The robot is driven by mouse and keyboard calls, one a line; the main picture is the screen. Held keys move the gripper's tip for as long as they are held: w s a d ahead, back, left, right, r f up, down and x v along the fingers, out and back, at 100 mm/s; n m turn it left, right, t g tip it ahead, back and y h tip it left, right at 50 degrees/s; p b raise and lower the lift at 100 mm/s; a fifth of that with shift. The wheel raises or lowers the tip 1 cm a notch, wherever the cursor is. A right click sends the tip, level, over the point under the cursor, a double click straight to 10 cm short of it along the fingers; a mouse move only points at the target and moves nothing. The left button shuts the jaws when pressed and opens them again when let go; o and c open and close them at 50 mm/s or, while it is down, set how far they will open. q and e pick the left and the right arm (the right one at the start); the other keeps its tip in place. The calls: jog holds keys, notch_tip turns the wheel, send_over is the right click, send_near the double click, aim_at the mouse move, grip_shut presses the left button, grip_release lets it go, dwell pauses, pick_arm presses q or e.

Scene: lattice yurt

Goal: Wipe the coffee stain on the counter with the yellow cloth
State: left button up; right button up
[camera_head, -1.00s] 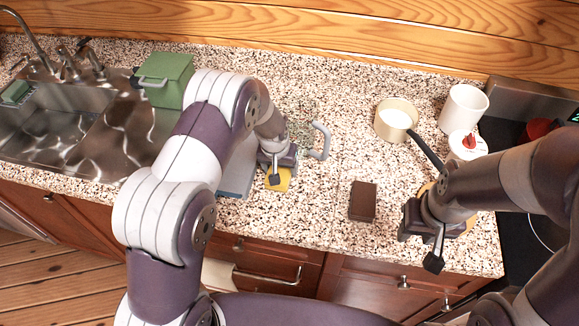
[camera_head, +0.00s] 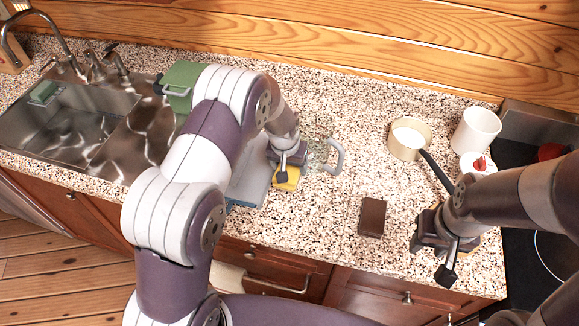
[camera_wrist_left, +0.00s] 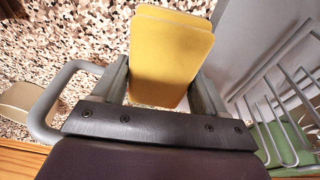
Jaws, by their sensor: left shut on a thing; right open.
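The yellow cloth (camera_head: 287,178) is a folded pad at the counter's front half. It also shows in the left wrist view (camera_wrist_left: 170,55), between the two fingers. My left gripper (camera_head: 288,163) is shut on it. I cannot tell whether the cloth touches the counter. My right gripper (camera_head: 438,238) is open, low over the counter's right front, with no object visible in it. The speckled counter (camera_head: 325,220) runs across the view. I cannot make out the coffee stain against the speckle; my left arm and gripper cover part of the counter.
A grey handle (camera_head: 336,157) stands just right of the left gripper. A dark brown block (camera_head: 372,217) lies between the grippers. A cream saucepan (camera_head: 407,146), white canister (camera_head: 475,131) and red-knobbed lid (camera_head: 478,164) stand at the right. A green box (camera_head: 187,78) and sink (camera_head: 60,135) are left.

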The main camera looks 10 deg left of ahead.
pick_arm(q)
jog(key=shift+r, duration=0.1)
jog(key=shift+w+p+v, duration=0.15)
jog(key=shift+p+v, duration=0.4)
jog(key=shift+v, duration=0.2)
jog(key=shift+w+p+v, duration=0.15)
jog(key=shift+p+v, duration=0.35)
jog(key=shift+v, duration=0.25)
jog(key=shift+s, duration=0.1)
